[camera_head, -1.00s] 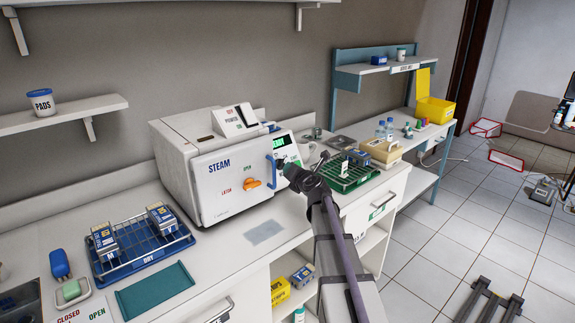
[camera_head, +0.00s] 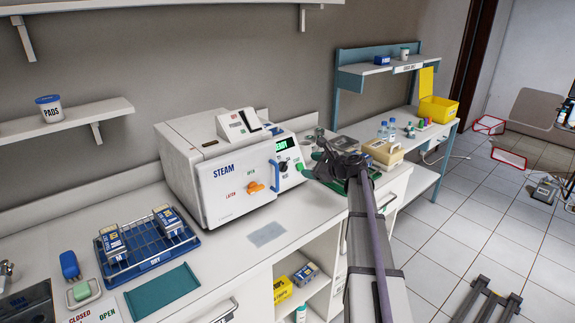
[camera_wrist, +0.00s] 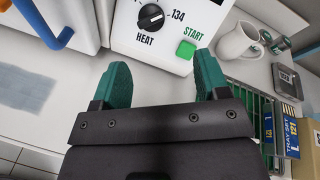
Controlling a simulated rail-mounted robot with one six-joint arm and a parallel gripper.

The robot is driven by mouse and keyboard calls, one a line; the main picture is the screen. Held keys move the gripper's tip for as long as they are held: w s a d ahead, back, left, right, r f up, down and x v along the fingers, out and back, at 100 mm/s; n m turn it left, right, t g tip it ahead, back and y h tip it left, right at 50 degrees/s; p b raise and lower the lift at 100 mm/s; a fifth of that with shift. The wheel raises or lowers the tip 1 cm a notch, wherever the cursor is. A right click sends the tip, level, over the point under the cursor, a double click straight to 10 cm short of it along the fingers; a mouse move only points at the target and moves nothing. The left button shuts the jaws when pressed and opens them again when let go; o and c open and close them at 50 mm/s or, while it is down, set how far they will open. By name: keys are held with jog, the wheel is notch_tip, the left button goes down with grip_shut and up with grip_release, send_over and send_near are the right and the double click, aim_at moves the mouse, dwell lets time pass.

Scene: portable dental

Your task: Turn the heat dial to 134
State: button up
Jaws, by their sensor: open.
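The heat dial is a round black knob (camera_wrist: 151,17) on the white steam sterilizer's (camera_head: 215,185) front panel, with "HEAT" below it and "134" to its right in the wrist view. The dial also shows small in the head view (camera_head: 284,166). The green START button (camera_wrist: 186,50) is to its lower right. My gripper (camera_wrist: 160,66) is open and empty. Its two green fingers point at the panel, apart from the dial, with the dial ahead of the gap between them.
A blue handle (camera_head: 274,176) and orange latch (camera_head: 256,186) are left of the dial. A white mug (camera_wrist: 240,42) and a green rack (camera_wrist: 254,105) with a tray-set box (camera_wrist: 285,130) are to the right. A blue wire rack (camera_head: 150,252) stands left on the counter.

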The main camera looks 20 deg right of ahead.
aim_at(286, 166)
jog(key=w+a+f+n+b, duration=0.1)
jog(key=w+a, duration=0.1)
jog(key=w, duration=0.1)
jog(key=w+a+f+n+b, duration=0.1)
jog(key=w, duration=0.1)
jog(key=w+a+f+b, duration=0.1)
jog(key=w+a, duration=0.1)
jog(key=w, duration=0.1)
jog(key=shift+w+a+f+n+y, duration=0.25)
jog(key=shift+w+a+n+y, duration=0.05)
jog(key=shift+w+a+n, duration=0.1)
jog(key=shift+s, duration=0.1)
jog(key=shift+c, duration=0.3)
jog(key=c, duration=0.8)
jog(key=shift+c, duration=0.2)
